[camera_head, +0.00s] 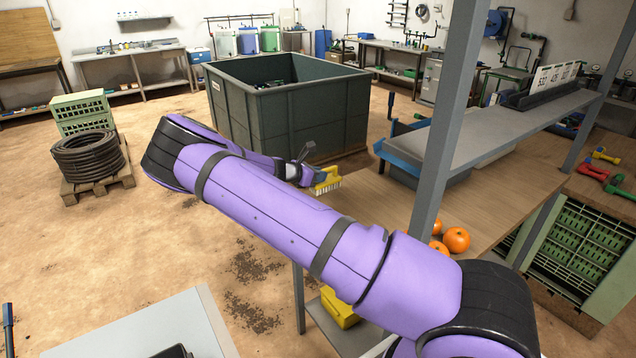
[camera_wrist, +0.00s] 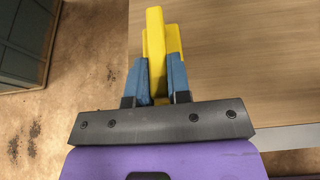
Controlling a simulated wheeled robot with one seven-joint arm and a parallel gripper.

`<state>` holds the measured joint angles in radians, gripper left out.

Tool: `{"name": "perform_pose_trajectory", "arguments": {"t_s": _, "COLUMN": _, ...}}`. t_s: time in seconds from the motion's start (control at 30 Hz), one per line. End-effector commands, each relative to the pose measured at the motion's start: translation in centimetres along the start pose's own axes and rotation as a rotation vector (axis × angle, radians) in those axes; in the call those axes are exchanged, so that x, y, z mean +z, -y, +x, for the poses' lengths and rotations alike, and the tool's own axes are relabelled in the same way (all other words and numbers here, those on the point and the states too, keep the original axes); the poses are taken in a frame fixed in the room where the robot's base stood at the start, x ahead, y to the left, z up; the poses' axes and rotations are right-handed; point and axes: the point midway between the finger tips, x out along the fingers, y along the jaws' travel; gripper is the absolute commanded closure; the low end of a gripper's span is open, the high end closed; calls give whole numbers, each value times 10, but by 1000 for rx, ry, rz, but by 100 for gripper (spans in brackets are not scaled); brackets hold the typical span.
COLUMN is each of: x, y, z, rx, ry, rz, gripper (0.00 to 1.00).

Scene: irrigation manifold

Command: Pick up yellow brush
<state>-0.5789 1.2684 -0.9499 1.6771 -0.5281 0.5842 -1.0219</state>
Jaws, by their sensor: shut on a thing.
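The yellow brush (camera_head: 328,184) has pale bristles that point down in the head view. It is at the left end of the wooden table (camera_head: 385,200), beside the end of my purple arm. In the wrist view the yellow brush (camera_wrist: 155,45) stands between the two blue fingers of my gripper (camera_wrist: 157,82), which are shut on it. My gripper (camera_head: 312,178) is partly hidden by my own arm in the head view. I cannot tell whether the bristles touch the table top.
A large dark green bin (camera_head: 290,110) stands behind the table's left end. Oranges (camera_head: 456,240) lie on the table near a grey post (camera_head: 447,120). A blue tray (camera_head: 402,160) is at the table's back. A grey shelf (camera_head: 500,125) hangs above the table.

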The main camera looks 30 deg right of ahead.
Motion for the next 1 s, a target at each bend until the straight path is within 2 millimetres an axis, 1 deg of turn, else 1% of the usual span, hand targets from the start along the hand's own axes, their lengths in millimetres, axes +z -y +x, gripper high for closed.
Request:
{"name": "perform_pose_trajectory", "arguments": {"t_s": 0.03, "x": 2, "y": 14, "z": 7, "rx": -9, "ry": 3, "rz": -5, "gripper": 100}}
{"name": "perform_pose_trajectory", "arguments": {"t_s": 0.4, "x": 26, "y": 94, "z": 42, "rx": -9, "ry": 4, "rz": -5, "gripper": 100}}
{"name": "perform_pose_trajectory", "arguments": {"t_s": 0.5, "x": 31, "y": 111, "z": 50, "rx": -8, "ry": 4, "rz": -5, "gripper": 100}}
{"name": "perform_pose_trajectory", "arguments": {"t_s": 0.6, "x": 35, "y": 124, "z": 56, "rx": -8, "ry": 4, "rz": -5, "gripper": 100}}
{"name": "perform_pose_trajectory", "arguments": {"t_s": 0.7, "x": 38, "y": 133, "z": 60, "rx": -7, "ry": 3, "rz": -3, "gripper": 100}}
{"name": "perform_pose_trajectory", "arguments": {"t_s": 0.83, "x": 39, "y": 139, "z": 62, "rx": -6, "ry": 2, "rz": -3, "gripper": 100}}
{"name": "perform_pose_trajectory", "arguments": {"t_s": 1.0, "x": 40, "y": 141, "z": 63, "rx": -6, "ry": 2, "rz": -3, "gripper": 100}}
